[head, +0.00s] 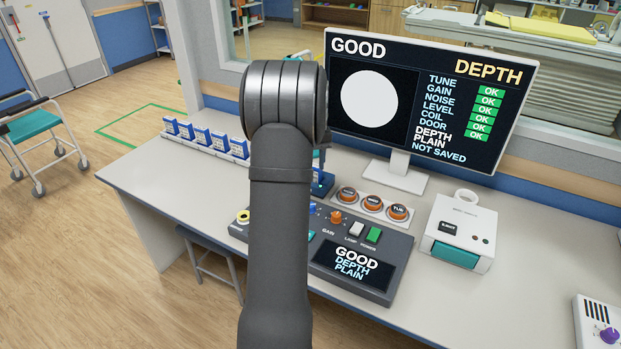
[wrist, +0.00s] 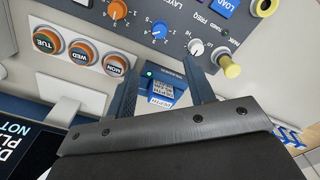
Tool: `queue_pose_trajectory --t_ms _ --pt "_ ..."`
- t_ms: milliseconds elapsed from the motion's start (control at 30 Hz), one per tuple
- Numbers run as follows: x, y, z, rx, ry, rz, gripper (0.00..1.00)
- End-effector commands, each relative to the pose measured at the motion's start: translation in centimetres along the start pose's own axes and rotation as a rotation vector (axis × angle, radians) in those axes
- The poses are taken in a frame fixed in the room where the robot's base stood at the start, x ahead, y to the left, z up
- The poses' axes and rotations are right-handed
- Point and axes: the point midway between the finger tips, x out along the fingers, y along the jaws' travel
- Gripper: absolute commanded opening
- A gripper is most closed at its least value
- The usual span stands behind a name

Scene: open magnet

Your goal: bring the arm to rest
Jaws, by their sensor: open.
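My arm (head: 283,200) rises through the middle of the head view and hides most of my gripper there. In the wrist view my gripper (wrist: 160,60) is open, its two dark fingers wide apart. Between them shows a blue block with a printed label (wrist: 161,88) and a small green light beside it. I see no contact with the fingers, and the depth between them is hard to tell. The block's blue base shows partly beside my arm in the head view (head: 323,184).
A control console (head: 398,246) lies below my gripper. The monitor (head: 430,95) stands behind and reads GOOD, DEPTH, PLAIN, NOT SAVED. Orange round knobs (head: 373,203), a white printer-like box (head: 460,232) and a row of blue-and-white cartridges (head: 203,138) stand around.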

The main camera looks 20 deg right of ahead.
Motion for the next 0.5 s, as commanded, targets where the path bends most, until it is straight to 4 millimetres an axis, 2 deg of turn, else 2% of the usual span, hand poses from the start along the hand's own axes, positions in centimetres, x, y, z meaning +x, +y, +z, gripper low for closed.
queue_pose_trajectory --t_ms 100,200,500 --pt "-1.2 0.0 0.0 0.000 0.001 0.000 0.49" --pt "-1.7 0.0 0.0 0.000 -0.001 0.000 0.49" --pt "-1.8 0.0 0.0 0.000 -0.001 0.000 0.49"
